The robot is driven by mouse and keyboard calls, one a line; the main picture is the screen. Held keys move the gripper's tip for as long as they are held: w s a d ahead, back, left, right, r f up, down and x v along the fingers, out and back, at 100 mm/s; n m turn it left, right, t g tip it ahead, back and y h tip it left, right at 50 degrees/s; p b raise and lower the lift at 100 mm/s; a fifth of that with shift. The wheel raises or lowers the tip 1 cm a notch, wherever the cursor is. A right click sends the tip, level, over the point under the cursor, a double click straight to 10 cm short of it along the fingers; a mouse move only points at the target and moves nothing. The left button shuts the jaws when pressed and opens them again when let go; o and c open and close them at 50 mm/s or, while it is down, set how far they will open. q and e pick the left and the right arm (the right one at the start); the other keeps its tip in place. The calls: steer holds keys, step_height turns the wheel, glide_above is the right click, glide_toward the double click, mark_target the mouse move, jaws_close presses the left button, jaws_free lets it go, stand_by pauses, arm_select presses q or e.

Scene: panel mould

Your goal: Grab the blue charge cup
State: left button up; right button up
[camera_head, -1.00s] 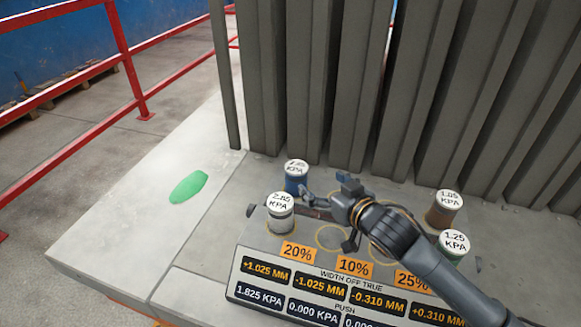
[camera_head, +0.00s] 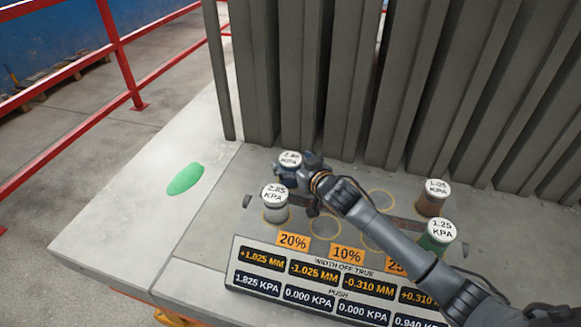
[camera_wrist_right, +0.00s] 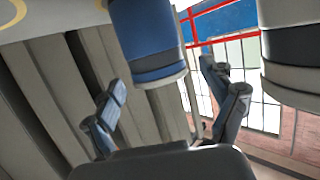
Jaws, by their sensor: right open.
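The blue charge cup (camera_head: 287,180) with a white labelled lid stands upright at the back left of the grey slab, partly hidden by my right gripper. My right gripper (camera_head: 303,172) is at the cup's right side. In the right wrist view the blue cup (camera_wrist_right: 149,42) shows large, between and beyond the spread fingers of the open gripper (camera_wrist_right: 165,85). A visible gap lies between the cup and each finger in that picture; contact cannot be confirmed. My left gripper is not in view.
A grey cup (camera_head: 275,208) marked 2.85 KPA stands close in front of the blue one. A brown cup (camera_head: 432,200) and a green cup (camera_head: 436,236) stand at the right. Tall grey panels (camera_head: 350,80) rise behind. A readout board (camera_head: 330,280) lies in front.

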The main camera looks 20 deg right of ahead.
steer(key=shift+x, duration=0.95)
steer(key=c, duration=1.6)
steer(key=shift+r, duration=0.2)
